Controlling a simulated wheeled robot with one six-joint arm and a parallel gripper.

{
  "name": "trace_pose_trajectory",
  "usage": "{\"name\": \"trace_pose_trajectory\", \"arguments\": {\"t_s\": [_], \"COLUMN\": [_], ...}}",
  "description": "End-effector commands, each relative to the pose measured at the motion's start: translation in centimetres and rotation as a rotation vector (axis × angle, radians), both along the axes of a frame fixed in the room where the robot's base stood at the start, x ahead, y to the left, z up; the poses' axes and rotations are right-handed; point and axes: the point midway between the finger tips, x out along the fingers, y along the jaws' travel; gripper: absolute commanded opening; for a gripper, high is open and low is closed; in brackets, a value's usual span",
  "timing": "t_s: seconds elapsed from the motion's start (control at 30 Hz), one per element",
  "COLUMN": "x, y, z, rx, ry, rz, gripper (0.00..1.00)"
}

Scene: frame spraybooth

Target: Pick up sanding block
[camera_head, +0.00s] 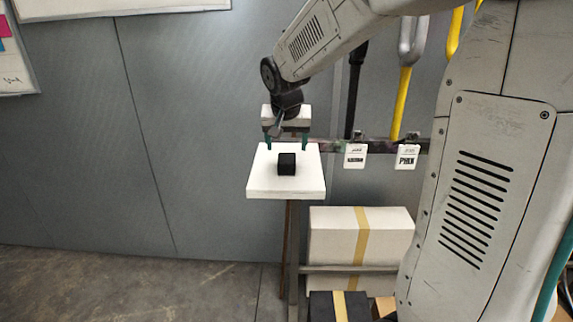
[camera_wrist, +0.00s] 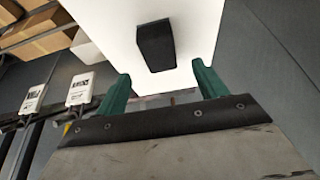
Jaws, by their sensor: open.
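The sanding block (camera_head: 287,163) is a small black block lying on a small white tabletop (camera_head: 262,187). In the wrist view the block (camera_wrist: 155,46) lies on the white surface beyond the fingertips, roughly centred between them. My gripper (camera_head: 287,148) hangs over the far part of the tabletop, behind the block in the head view. Its two green fingers are spread wide with nothing between them; they also show in the wrist view (camera_wrist: 160,82). The block appears apart from both fingers.
A grey panel wall (camera_head: 200,120) stands close behind the tabletop. A rail with white tags (camera_head: 355,155) and hanging tools runs right of it. A taped box (camera_head: 335,235) stands below on the right. Floor at the left is clear.

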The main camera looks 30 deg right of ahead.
Motion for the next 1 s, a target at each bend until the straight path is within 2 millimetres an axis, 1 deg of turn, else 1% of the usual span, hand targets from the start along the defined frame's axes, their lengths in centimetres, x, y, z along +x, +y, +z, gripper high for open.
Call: {"name": "trace_pose_trajectory", "arguments": {"t_s": [0.03,0.17,0.43,0.53,0.77,0.8,0.87,0.9,0.93,0.97,1.0], "x": [0.1,0.5,1.7,1.9,2.0,2.0,2.0,2.0,2.0,2.0,2.0], "y": [-0.1,-0.4,-1.1,-1.3,-1.3,-1.3,-1.3,-1.3,-1.3,-1.3,-1.3], "z": [-0.6,-2.0,-5.6,-6.2,-6.3,-6.3,-6.2,-6.2,-6.2,-6.2,-6.2], "rx": [0.000,0.000,0.001,0.001,0.000,0.000,0.000,0.000,0.000,0.000,0.000], "ry": [0.004,0.005,0.004,0.003,0.001,0.002,0.002,0.002,0.002,0.002,0.002], "rz": [-0.001,0.000,0.001,0.003,0.002,0.002,0.002,0.002,0.002,0.002,0.002], "gripper": [0.71,0.71,0.71,0.71,0.71,0.60,0.43,0.32,0.24,0.20,0.20]}}
